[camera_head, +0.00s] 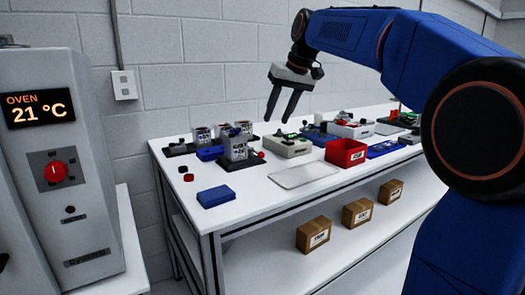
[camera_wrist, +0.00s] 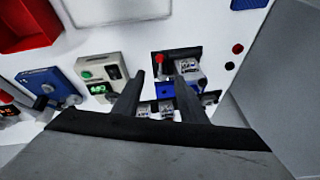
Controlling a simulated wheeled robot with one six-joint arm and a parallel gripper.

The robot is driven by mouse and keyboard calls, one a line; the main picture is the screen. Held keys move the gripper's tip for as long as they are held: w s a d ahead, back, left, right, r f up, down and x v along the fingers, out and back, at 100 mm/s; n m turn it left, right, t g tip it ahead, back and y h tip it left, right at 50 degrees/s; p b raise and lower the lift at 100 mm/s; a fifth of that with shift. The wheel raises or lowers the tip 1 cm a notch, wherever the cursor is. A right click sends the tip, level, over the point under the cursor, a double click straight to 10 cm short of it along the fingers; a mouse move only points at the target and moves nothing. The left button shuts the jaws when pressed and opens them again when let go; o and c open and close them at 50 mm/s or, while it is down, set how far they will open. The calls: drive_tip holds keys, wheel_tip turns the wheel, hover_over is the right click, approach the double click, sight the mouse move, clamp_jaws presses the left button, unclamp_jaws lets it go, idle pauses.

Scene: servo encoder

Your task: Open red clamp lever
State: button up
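A fixture with a grey block on a black base (camera_head: 229,163) stands near the left end of the white table. A red ball knob (camera_head: 261,154), probably the clamp lever's end, is at its right side. In the wrist view the red knob (camera_wrist: 160,59) shows at the left of the grey block (camera_wrist: 188,70); the lever's shaft is too small to make out. My gripper (camera_head: 277,119) is in the air above the table, near the wall side, with its fingers apart and nothing between them. In the wrist view the gripper (camera_wrist: 160,74) has its fingertips overlapping the fixture area, apart from the knob.
Several grey blocks with a blue part (camera_head: 209,154) stand behind the fixture. A beige device (camera_head: 288,146) with a green button, a silver tray (camera_head: 303,175) and a red bin (camera_head: 345,152) are to the right. A blue box (camera_head: 216,196) lies in front, with clear table around it.

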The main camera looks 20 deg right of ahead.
sight(262, 153)
drive_tip(key=x, duration=1.4)
drive_tip(key=shift+w+a+f, duration=0.1)
drive_tip(key=shift+w+f, duration=0.05)
drive_tip(key=shift+f, duration=0.2)
clamp_jaws()
